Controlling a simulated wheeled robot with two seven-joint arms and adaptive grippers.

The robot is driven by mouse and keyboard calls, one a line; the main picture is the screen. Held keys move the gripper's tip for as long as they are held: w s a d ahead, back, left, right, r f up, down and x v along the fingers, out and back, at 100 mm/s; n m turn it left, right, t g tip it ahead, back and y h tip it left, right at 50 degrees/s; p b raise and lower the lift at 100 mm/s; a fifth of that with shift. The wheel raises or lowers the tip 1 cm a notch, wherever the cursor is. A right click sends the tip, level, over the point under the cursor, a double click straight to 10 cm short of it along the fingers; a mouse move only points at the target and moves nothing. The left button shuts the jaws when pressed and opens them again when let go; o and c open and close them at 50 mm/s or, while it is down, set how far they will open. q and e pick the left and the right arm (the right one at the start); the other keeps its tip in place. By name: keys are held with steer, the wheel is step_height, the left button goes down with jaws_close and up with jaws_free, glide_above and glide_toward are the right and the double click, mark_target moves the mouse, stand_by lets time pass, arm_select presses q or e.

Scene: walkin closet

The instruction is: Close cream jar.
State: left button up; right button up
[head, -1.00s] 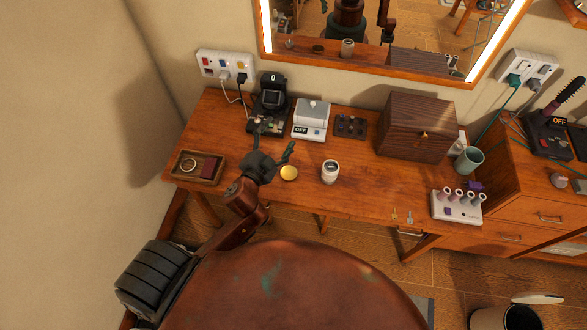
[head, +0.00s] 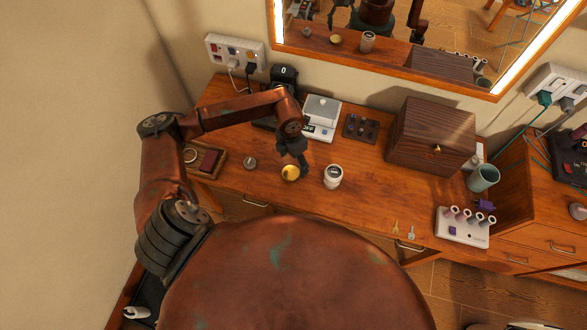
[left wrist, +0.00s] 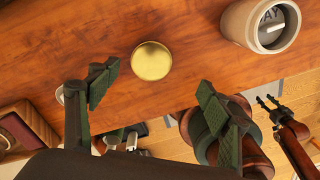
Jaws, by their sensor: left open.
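The cream jar (head: 333,177) is a small white cylinder standing upright on the wooden dresser. It also shows at the top right of the left wrist view (left wrist: 236,27), with lettering inside its rim. A round yellow lid (head: 290,173) lies on the wood just left of the jar, apart from it. My left gripper (head: 297,160) is above and just behind the lid. In the left wrist view its open fingers (left wrist: 158,82) stand apart with nothing between them, and the lid (left wrist: 151,60) is ahead of them. My right gripper (left wrist: 268,101) shows small at the right of that view.
A white scale (head: 321,118), a dark palette (head: 361,128) and a wooden box (head: 432,135) stand behind. A tray (head: 205,162) and a small grey knob (head: 250,163) are to the left. Keys (head: 403,229) lie near the front edge.

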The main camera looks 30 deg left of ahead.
mark_target(291, 173)
arm_select(q)
steer(key=shift+w+a+y, duration=0.15)
steer(key=shift+a+y, duration=0.15)
steer(key=shift+a, duration=0.4)
steer(key=shift+d, duration=0.1)
steer(key=shift+d+f, duration=0.1)
steer(key=shift+f, duration=1.15)
steer(key=f, duration=0.5)
steer(key=shift+s+f, duration=0.15)
steer(key=shift+s, duration=0.15)
steer(key=shift+c, duration=0.5)
